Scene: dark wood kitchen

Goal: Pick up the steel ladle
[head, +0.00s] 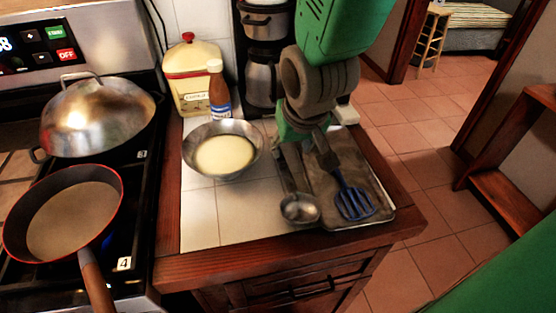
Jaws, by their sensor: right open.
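The steel ladle (300,209) lies on the counter at the left edge of a grey tray, its round bowl toward the front. Its handle runs back toward my right gripper (304,140), which hides the far end. My right gripper points down over the rear of the tray, above the handles of the ladle and a blue slotted spatula (354,199). It is open; whether its fingers touch either handle cannot be told. My left gripper is not in view.
The tray (376,207) lies near the counter's right edge. A steel bowl (196,158) with pale yellow contents stands left of the ladle. Behind it are a brown bottle (219,95), a cream canister (193,88) and a coffee maker (263,75). A red-rimmed pan (72,215) and a domed lid (98,115) sit on the stove.

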